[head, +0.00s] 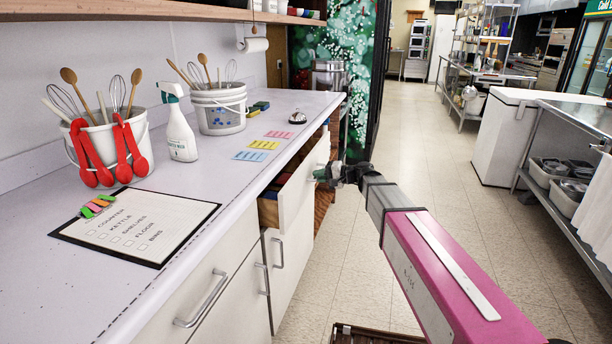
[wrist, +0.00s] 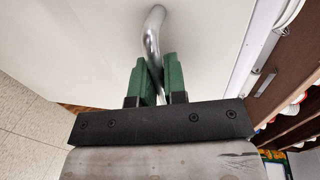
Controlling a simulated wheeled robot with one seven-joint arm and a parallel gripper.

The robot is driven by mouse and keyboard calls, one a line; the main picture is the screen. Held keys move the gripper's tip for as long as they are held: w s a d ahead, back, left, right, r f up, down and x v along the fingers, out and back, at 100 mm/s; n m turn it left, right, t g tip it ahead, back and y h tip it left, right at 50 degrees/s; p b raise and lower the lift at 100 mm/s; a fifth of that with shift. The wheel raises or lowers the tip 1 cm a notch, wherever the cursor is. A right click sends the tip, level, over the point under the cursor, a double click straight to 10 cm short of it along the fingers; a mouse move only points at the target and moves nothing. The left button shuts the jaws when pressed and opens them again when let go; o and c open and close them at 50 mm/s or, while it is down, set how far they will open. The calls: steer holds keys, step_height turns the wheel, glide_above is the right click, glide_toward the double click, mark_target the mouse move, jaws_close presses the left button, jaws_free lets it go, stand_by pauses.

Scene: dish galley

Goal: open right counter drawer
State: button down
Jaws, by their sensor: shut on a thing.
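The right counter drawer (head: 297,200) stands partly pulled out of the white counter, with its dark interior and some contents showing behind the front panel. My gripper (head: 326,173) is at the outer face of this drawer front. In the wrist view its green fingers (wrist: 160,82) are closed around the curved metal handle (wrist: 152,35) on the white drawer front (wrist: 90,35). In the head view the handle is mostly hidden by the gripper. The open side of the drawer, with several items in it, shows at the right of the wrist view.
The countertop holds utensil buckets (head: 108,145), a spray bottle (head: 180,135), a clipboard (head: 137,226) and a bell (head: 298,117). The tiled aisle (head: 440,165) is open; a steel table (head: 590,115) stands at right.

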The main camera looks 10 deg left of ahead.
steer(key=f+v, duration=0.2)
steer(key=v, duration=1)
steer(key=d+f+v, duration=0.1)
steer(key=f+v, duration=0.2)
steer(key=v, duration=0.9)
steer(key=shift+d, duration=0.4)
steer(key=c, duration=1.2)
jaws_free()
steer(key=w+v, duration=0.1)
steer(key=v, duration=0.9)
steer(key=shift+s+d+r, duration=0.15)
steer(key=shift+s+d, duration=0.2)
steer(key=shift+s, duration=0.05)
